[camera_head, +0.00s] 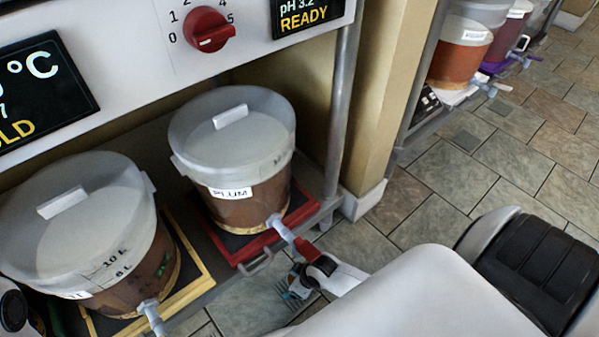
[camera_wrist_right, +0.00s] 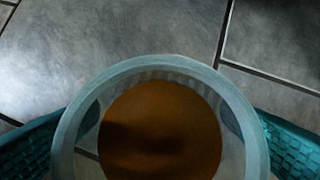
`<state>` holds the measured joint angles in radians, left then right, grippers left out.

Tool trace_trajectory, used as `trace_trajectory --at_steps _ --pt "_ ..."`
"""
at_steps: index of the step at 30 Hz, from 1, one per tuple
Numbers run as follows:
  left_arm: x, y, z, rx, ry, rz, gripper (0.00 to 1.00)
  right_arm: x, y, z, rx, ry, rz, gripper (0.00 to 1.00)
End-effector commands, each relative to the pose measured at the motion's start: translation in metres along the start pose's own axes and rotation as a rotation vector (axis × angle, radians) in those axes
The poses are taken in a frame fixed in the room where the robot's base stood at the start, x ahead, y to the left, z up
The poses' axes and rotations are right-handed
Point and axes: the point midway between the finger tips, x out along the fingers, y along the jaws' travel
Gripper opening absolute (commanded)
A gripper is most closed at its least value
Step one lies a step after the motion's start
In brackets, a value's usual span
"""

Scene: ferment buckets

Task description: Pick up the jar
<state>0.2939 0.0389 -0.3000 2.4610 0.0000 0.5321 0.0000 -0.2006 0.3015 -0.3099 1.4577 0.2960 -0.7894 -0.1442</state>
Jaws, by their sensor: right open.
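A clear round jar (camera_wrist_right: 68,145) with brown liquid in it fills the lower middle of the right wrist view, seen from above over the floor tiles. My right gripper (camera_wrist_right: 160,145) is open, with one teal finger on each side of the jar. The fingers reach close to its wall; I cannot tell whether they touch it. In the head view my right gripper (camera_head: 291,287) is low in front of the rack, below a bucket's tap, and the jar cannot be made out clearly.
A lidded bucket (camera_head: 232,145) with a pale tap (camera_head: 281,228) stands on a red-edged tray (camera_head: 249,254). Another bucket (camera_head: 84,230) stands on a yellow-edged tray (camera_head: 205,283). A metal post (camera_head: 343,110) and a wall are close by. Tiled floor (camera_head: 420,210) is open to the right.

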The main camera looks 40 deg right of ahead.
Motion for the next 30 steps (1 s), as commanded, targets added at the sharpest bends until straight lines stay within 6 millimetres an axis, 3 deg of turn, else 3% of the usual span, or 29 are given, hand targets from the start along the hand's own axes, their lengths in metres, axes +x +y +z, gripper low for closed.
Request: trace_trajectory --at_steps 8,21,30 --pt "0.0018 -0.0003 0.0010 0.001 -0.006 -0.002 0.36 0.0025 0.0000 0.0001 -0.001 0.000 0.000 0.88" --pt "0.0016 -0.0005 0.0007 0.000 -0.005 -0.003 0.36 0.0020 -0.0004 0.0008 -0.001 -0.002 -0.001 0.23" --pt "0.0044 -0.0001 0.0006 0.000 -0.007 -0.002 0.36 -0.0009 -0.0005 0.0020 -0.001 -0.002 -0.001 0.23"
